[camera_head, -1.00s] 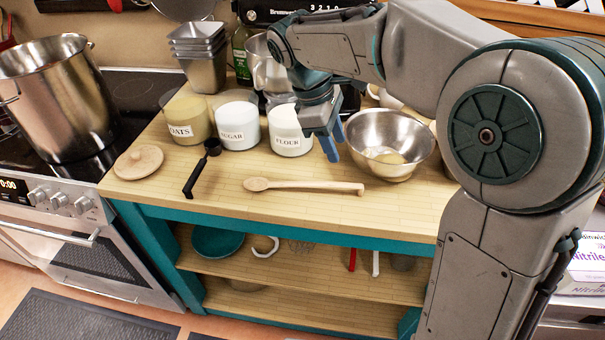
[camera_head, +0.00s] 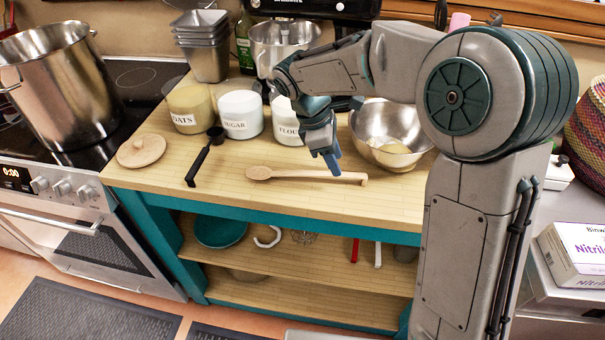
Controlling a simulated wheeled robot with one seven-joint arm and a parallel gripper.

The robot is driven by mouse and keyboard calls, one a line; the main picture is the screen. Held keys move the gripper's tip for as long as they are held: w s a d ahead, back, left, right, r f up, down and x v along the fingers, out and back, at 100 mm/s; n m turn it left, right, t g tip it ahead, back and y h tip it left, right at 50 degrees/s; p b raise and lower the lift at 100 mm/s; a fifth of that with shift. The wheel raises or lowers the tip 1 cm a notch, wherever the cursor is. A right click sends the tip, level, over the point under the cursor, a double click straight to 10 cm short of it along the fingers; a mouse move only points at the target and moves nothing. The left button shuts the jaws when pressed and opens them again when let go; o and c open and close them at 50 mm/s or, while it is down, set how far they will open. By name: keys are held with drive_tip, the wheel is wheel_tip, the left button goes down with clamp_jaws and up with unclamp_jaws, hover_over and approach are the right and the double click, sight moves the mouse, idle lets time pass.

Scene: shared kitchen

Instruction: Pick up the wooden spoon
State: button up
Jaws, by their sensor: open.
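The wooden spoon (camera_head: 295,174) lies flat on the light wooden counter top (camera_head: 250,202). Its bowl end points left and its handle points right. My gripper (camera_head: 332,165) points down over the right part of the handle, with its blue fingers open. The fingertips overlap the handle in the picture. I cannot tell whether they touch it or hang just above it. Nothing is held.
A metal mixing bowl (camera_head: 390,125) stands just right of my gripper. Behind are the flour jar (camera_head: 285,122), sugar jar (camera_head: 240,114) and oats jar (camera_head: 190,108). A black scoop (camera_head: 204,158) and a round wooden lid (camera_head: 141,150) lie left. The front counter strip is clear.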

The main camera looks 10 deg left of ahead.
drive_tip(key=x, duration=0.4)
drive_tip(key=shift+f, duration=0.1)
clamp_jaws()
drive_tip(key=shift+r, duration=0.7)
drive_tip(key=r, duration=0.1)
drive_tip(key=d+r, duration=0.1)
drive_tip(key=r, duration=0.1)
drive_tip(key=shift+s+r, duration=0.15)
drive_tip(key=shift+s, duration=0.05)
drive_tip(key=s+d+r, duration=0.5)
drive_tip(key=d+r, duration=0.1)
drive_tip(key=d, duration=0.3)
drive_tip(key=shift+d+r+b, duration=0.15)
drive_tip(key=shift+r+b, duration=0.05)
drive_tip(key=shift+b, duration=0.1)
drive_tip(key=shift+s, duration=0.15)
